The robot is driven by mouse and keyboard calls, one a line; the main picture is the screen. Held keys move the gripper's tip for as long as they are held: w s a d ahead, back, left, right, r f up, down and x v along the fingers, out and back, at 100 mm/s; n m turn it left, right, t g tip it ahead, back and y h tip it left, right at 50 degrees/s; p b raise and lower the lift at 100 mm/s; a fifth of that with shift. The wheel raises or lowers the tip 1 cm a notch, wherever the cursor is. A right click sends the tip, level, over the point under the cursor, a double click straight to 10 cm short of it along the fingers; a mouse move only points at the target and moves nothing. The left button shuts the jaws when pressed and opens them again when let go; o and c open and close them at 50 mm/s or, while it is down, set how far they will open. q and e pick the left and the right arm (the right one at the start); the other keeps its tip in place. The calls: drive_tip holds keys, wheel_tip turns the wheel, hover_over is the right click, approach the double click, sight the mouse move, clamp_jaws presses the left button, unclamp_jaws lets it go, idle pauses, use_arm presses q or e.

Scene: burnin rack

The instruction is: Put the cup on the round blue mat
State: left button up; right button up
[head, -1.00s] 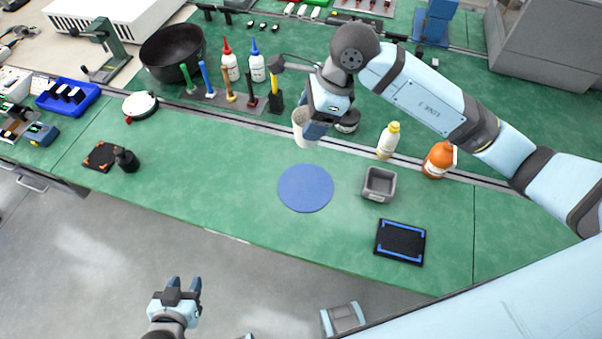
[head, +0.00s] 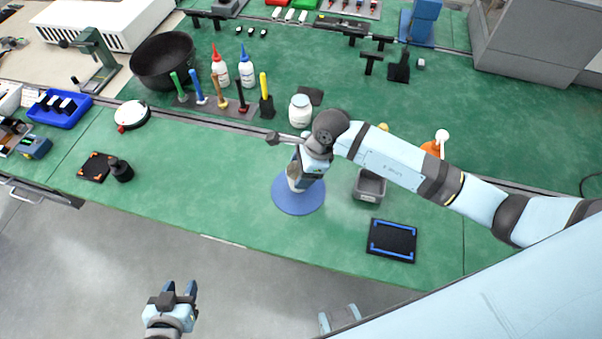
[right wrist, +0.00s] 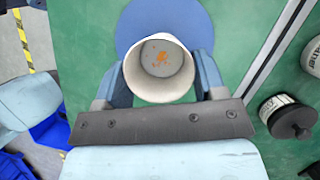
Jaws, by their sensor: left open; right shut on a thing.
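The white cup (right wrist: 159,68) is between the fingers of my right gripper (right wrist: 160,80), with orange marks on its inside bottom. In the head view my right gripper (head: 306,172) is shut on the cup (head: 295,183), which is partly hidden by it. The cup is over the round blue mat (head: 298,201); the mat also shows in the right wrist view (right wrist: 160,14). I cannot tell whether the cup touches the mat. My left gripper (head: 179,288) is open and empty, over the floor in front of the bench.
A grey square bin (head: 369,187) stands right of the mat, partly behind my right arm. A black tray with blue corners (head: 392,241) lies front right. A white jar (head: 300,111) and a tool holder (head: 222,105) stand behind.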

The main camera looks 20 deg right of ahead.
wheel_tip(320, 180, down, 2)
drive_tip(key=shift+f, duration=0.3)
drive_tip(key=shift+f, duration=0.15)
drive_tip(key=o, duration=0.9)
drive_tip(key=shift+r, duration=0.25)
drive_tip(key=b+v, duration=0.1)
drive_tip(key=v, duration=1.1)
